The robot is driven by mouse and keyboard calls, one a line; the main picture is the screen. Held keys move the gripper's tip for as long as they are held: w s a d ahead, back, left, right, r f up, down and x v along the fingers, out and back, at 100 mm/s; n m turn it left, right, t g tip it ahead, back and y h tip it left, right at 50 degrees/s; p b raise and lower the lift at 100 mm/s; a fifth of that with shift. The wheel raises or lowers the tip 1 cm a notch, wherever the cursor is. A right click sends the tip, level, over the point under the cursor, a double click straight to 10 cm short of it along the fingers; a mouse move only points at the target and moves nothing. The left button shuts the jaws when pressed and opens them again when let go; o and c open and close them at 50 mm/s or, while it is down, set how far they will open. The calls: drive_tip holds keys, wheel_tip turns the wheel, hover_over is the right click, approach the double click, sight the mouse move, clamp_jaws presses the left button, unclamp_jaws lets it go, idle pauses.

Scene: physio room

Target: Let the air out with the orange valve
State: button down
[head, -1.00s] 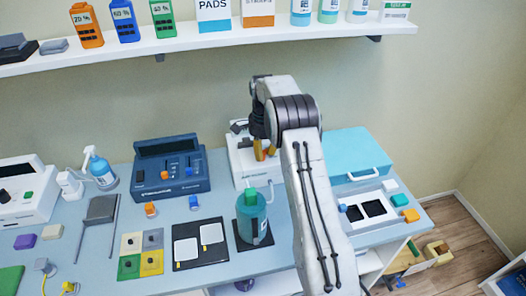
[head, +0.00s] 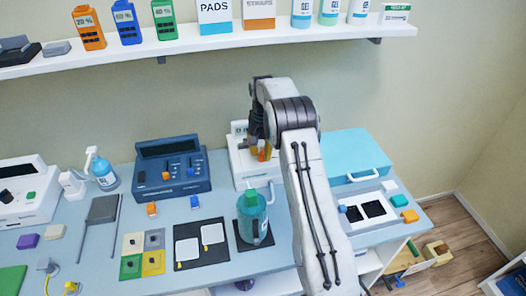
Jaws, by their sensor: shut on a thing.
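A small orange part (head: 264,154), seemingly the orange valve, shows on the front of a white device (head: 240,172) at the back of the table. My gripper (head: 262,152) reaches down to it from above, with its yellowish fingers at the orange part. The gripper is shut on it, though the fingers are small and partly hidden by my arm. My arm also covers the right part of the white device.
A teal pump bottle (head: 251,222) stands on a dark mat just in front of the device. A dark blue device (head: 172,172) is to the left, a light blue case (head: 345,150) to the right. A shelf (head: 200,42) with bottles and boxes runs above.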

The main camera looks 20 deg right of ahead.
drive_tip(key=shift+s+f+n, duration=0.1)
drive_tip(key=shift+f+n, duration=0.05)
drive_tip(key=shift+n, duration=0.6)
drive_tip(key=shift+s+f+n, duration=0.1)
drive_tip(key=shift+f+n, duration=0.05)
drive_tip(key=shift+n, duration=0.6)
drive_tip(key=shift+w, duration=0.1)
drive_tip(key=c, duration=1.4)
unclamp_jaws()
drive_tip(key=shift+o, duration=1.1)
drive_tip(key=shift+w+d+r, duration=0.1)
drive_tip(key=shift+r, duration=0.1)
drive_tip(key=shift+r, duration=3.7)
